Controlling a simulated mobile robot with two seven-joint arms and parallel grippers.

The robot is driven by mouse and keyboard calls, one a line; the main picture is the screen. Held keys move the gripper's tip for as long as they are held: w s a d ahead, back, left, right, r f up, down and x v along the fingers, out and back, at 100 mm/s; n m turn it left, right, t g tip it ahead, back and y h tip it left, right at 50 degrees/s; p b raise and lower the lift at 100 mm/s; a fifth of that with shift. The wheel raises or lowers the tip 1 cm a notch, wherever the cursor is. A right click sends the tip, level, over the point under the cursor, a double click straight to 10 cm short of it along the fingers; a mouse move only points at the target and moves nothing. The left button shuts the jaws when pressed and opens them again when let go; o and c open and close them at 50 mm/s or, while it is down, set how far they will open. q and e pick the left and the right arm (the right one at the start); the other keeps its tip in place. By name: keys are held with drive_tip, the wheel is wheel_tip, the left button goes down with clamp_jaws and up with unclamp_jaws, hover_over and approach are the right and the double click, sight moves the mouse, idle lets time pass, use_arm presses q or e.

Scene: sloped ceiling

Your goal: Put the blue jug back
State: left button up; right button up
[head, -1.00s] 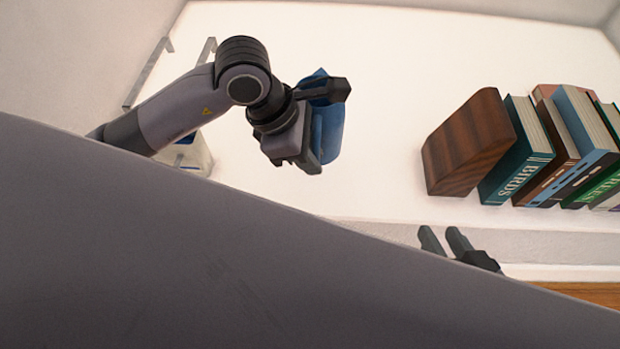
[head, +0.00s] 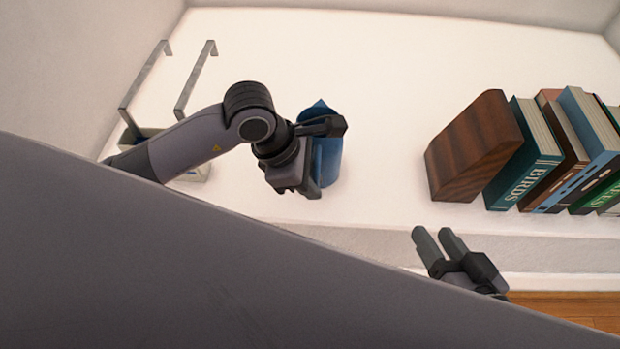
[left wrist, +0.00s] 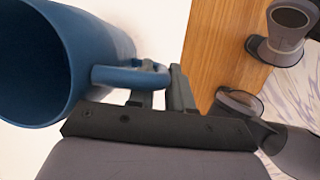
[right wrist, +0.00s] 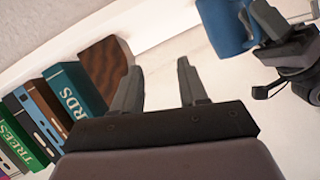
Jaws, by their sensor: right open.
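The blue jug (head: 327,158) is beside my left gripper (head: 312,180) in the head view. In the left wrist view the jug (left wrist: 70,60) shows its open mouth and its handle (left wrist: 128,77). My left gripper (left wrist: 165,90) has its fingers close together at the handle and is shut on it. Whether the jug's base touches the white surface is hidden. My right gripper (head: 438,243) is open and empty near the front edge, apart from the jug. In the right wrist view its fingers (right wrist: 158,85) are spread, with the jug (right wrist: 226,22) beyond at the upper right.
A dark wooden block (head: 473,150) and a row of books, including a teal one (head: 525,160), stand at the right. A pale container (head: 190,172) with metal brackets (head: 195,80) is at the left, partly behind my arm. The white surface (head: 385,90) between is clear.

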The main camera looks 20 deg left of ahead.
use_arm(q)
drive_tip(key=o, duration=0.3)
drive_tip(key=shift+o, duration=0.2)
use_arm(e)
drive_tip(key=shift+r, duration=0.1)
use_arm(q)
drive_tip(key=shift+r, duration=0.15)
use_arm(e)
drive_tip(key=shift+r, duration=0.1)
use_arm(q)
drive_tip(key=p+v, duration=0.4)
drive_tip(key=v, duration=0.8)
use_arm(e)
drive_tip(key=d, duration=0.1)
drive_tip(key=d+h, duration=0.1)
drive_tip(key=s+d, duration=0.1)
drive_tip(key=shift+r+n+h, duration=0.25)
drive_tip(key=shift+n+h, duration=0.05)
drive_tip(key=shift+h, duration=0.1)
use_arm(q)
drive_tip(key=shift+s, duration=0.1)
